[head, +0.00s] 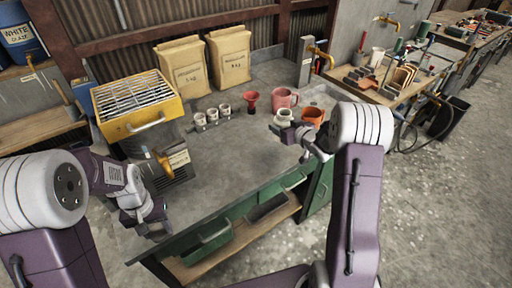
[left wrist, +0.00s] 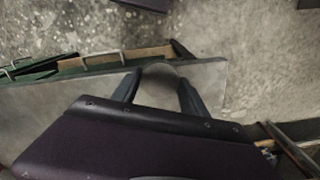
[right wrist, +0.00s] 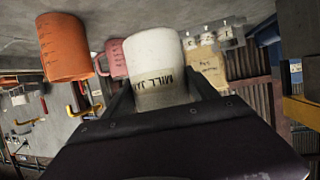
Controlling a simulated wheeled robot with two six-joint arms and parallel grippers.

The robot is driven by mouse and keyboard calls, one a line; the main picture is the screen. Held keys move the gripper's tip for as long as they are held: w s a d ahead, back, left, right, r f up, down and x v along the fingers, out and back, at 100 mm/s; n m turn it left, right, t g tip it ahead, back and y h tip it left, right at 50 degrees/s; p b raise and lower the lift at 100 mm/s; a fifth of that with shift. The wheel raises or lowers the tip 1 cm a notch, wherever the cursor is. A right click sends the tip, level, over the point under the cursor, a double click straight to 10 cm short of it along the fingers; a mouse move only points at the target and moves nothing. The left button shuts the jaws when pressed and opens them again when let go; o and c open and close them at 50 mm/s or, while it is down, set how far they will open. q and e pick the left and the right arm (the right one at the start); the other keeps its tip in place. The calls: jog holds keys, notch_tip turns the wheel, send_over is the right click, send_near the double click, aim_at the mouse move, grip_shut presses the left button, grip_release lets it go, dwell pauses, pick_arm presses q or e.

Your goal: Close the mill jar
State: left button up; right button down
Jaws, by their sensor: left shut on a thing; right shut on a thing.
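In the head view the jar (head: 284,117) shows as a small pale pot at the right part of the bench. My left gripper (head: 152,218) is near the bench's front left edge. In the left wrist view its fingers are shut on a rounded grey piece (left wrist: 160,76), perhaps the lid. Its full shape is hidden.
An orange jug (head: 313,117), a pink mug (head: 285,98) and a red funnel (head: 251,102) stand near the jar. Small white cups (head: 212,116) stand left of them. A yellow box with a grate (head: 150,121) stands at left. The bench middle (head: 235,150) is clear.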

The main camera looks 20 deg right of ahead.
pick_arm(q)
jog(key=shift+r, duration=0.1)
pick_arm(e)
jog(key=w+a+f, duration=0.6)
jog(key=w+a, duration=0.1)
jog(key=a, duration=0.2)
jog(key=shift+w+f, duration=0.25)
jog(key=shift+f, duration=0.15)
pick_arm(q)
jog(key=shift+r+p, duration=0.2)
jog(key=shift+p, duration=0.1)
pick_arm(e)
send_over(255, 149)
notch_tip(255, 149, down, 4)
jog(key=shift+a+f, duration=0.1)
jog(key=shift+s, duration=0.1)
